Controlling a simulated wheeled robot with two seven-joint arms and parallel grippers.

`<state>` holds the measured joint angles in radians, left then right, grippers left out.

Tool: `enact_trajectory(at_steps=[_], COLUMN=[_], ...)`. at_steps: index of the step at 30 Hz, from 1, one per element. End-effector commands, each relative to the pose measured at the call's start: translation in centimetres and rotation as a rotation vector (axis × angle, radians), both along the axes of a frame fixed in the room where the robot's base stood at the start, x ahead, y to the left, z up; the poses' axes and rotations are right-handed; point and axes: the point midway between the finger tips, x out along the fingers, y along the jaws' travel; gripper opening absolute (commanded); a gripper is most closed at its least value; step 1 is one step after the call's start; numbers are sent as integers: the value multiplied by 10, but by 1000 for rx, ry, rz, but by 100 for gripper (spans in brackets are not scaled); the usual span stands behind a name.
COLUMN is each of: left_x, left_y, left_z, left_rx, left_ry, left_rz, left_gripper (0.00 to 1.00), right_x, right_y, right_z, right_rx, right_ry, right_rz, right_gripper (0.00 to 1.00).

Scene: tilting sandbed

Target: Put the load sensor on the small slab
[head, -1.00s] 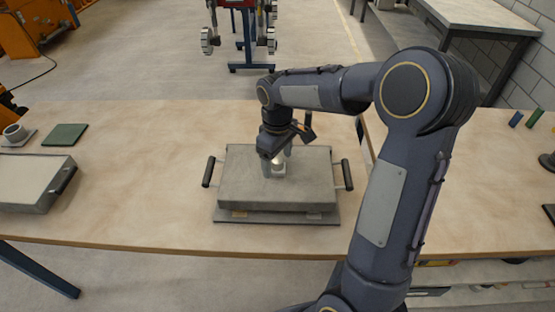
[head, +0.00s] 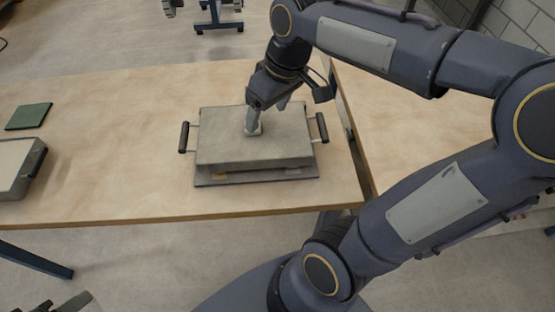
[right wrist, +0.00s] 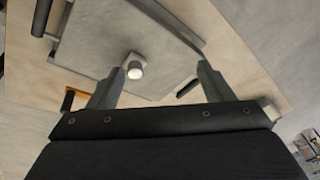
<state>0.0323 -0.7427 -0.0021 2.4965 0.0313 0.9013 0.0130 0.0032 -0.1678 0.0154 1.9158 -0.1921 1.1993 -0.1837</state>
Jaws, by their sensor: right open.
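The load sensor (head: 254,129), a small pale block with a round light top, stands on the grey slab (head: 218,148) with two dark side handles. It also shows in the right wrist view (right wrist: 135,67), on the bare slab surface and beyond my fingertips. My right gripper (head: 267,112) is open and empty above the slab, with one finger close to the sensor in the head view; I cannot tell whether it touches. What may be the tip of my left gripper (head: 70,303) shows at the bottom left, mostly cut off.
The slab rests over a thin base plate (head: 210,182) on the wooden table (head: 110,140). At the left lie a green pad (head: 28,116) and a tray (head: 15,165) with a pale surface. The table between tray and slab is clear.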

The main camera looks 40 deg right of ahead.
Motion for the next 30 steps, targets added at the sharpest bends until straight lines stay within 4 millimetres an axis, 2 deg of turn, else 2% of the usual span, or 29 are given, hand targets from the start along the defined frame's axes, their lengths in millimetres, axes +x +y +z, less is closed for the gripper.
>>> enact_trajectory(at_steps=[1, 3, 6, 9, 15, 30], left_x=[0, 0, 0, 0, 0, 0], left_y=[0, 0, 0, 0, 0, 0], left_z=[0, 0, 0, 0, 0, 0], left_rx=[0, 0, 0, 0, 0, 0], left_ry=[0, 0, 0, 0, 0, 0], left_rz=[0, 0, 0, 0, 0, 0], left_gripper=[41, 41, 41, 41, 41, 41], right_x=[-26, -54, -85, -104, -117, -117], right_y=[6, 17, 32, 44, 54, 54], right_z=[-4, -13, -28, -42, -54, -55], right_rx=[43, 105, 184, 243, 290, 289], right_ry=[-40, -89, -145, -181, -208, -206], right_rz=[-53, -128, -219, -287, -341, -339], right_gripper=[74, 74, 74, 74, 74, 74])
